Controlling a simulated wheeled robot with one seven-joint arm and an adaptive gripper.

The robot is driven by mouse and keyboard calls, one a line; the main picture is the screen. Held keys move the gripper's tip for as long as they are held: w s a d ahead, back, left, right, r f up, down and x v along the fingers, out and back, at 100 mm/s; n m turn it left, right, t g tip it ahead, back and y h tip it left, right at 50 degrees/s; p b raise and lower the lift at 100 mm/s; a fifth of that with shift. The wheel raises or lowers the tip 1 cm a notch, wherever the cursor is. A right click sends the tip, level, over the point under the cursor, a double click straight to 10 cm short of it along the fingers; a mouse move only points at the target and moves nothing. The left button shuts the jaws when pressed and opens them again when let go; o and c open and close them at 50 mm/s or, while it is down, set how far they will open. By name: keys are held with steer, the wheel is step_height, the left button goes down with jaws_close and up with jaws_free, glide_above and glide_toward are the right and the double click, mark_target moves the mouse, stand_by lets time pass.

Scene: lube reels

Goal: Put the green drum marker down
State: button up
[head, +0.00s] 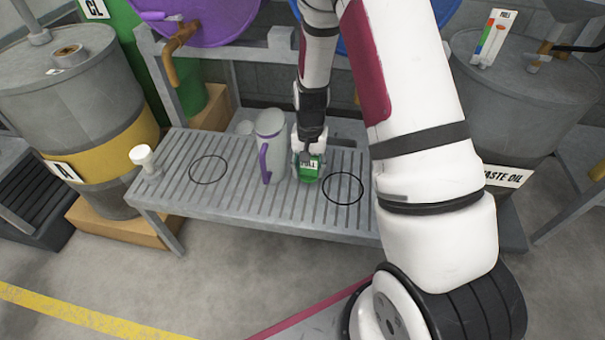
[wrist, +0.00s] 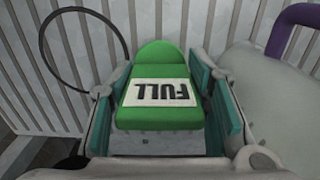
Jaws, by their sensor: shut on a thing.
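The green drum marker (head: 309,168) has a white label reading FULL. It also shows in the wrist view (wrist: 158,115), between the two finger pads. My gripper (head: 307,160) is shut on the marker over the slatted grey bench (head: 225,205). The marker is upright or nearly so in the head view; I cannot tell whether its bottom touches the slats. A black ring (head: 343,188) lies on the bench just right of the marker. It shows at the upper left in the wrist view (wrist: 128,50).
A grey jug with a purple handle (head: 270,145) stands close left of my gripper. Another black ring (head: 208,170) and a small white-capped item (head: 144,158) are farther left. Drum A (head: 75,90) stands left, the waste oil drum (head: 500,110) right. The bench's front left is clear.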

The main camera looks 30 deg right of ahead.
mark_target(303, 172)
steer(key=shift+w+a+f, duration=0.1)
steer(key=shift+w+a, duration=0.15)
steer(key=shift+w, duration=0.7)
steer(key=shift+w+a+f+b, duration=0.1)
steer(key=shift+w+f+b, duration=0.1)
steer(key=shift+w+b, duration=0.15)
steer(key=shift+s+f+b, duration=0.1)
steer(key=shift+f+b, duration=0.65)
steer(key=shift+f, duration=0.8)
steer(key=shift+f, duration=0.15)
steer(key=o, duration=0.8)
step_height(303, 172, up, 12)
steer(key=p, duration=0.4)
steer(key=shift+r, duration=0.25)
